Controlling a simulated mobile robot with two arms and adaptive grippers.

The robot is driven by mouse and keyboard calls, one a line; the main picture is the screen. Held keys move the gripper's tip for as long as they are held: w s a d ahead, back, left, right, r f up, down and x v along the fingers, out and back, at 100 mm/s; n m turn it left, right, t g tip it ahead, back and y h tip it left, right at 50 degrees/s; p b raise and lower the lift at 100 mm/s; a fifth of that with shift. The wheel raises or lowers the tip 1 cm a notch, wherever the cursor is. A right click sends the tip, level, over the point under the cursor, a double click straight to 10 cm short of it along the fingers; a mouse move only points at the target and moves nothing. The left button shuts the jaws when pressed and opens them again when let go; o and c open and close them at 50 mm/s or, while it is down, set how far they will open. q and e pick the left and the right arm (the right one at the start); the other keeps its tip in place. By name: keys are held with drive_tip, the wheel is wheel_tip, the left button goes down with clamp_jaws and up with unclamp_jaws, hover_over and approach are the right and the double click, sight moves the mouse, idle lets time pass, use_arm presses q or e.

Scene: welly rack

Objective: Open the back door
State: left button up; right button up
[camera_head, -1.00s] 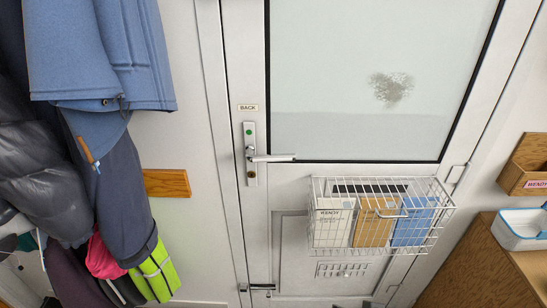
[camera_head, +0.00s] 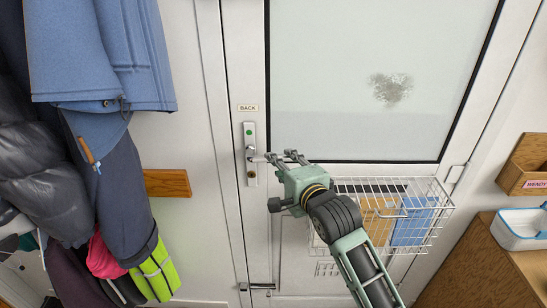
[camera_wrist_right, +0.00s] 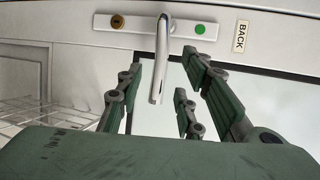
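The white back door (camera_head: 258,60) with its frosted glass pane is shut in its frame. A "BACK" label (camera_head: 248,108) sits above the silver handle plate (camera_head: 249,135), which has a green dot at its top. The lever handle (camera_head: 258,159) points right and looks level. My right gripper (camera_head: 281,157) is at the lever's outer part, which it partly hides. In the wrist view the lever (camera_wrist_right: 161,50) lies between the spread fingers of the right gripper (camera_wrist_right: 163,68), with gaps at both sides. My left gripper is not in view.
A silver bolt (camera_head: 260,286) sits low on the door's left edge. A white wire basket (camera_head: 430,190) with boxes hangs on the door, partly behind my arm. Coats (camera_head: 115,60) hang at left beside a wooden block (camera_head: 167,183). A wooden cabinet (camera_head: 485,270) stands at right.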

drive_tip(key=shift+p+x, duration=0.6)
drive_tip(key=shift+x, duration=2.6)
drive_tip(key=shift+f, duration=0.1)
clamp_jaws()
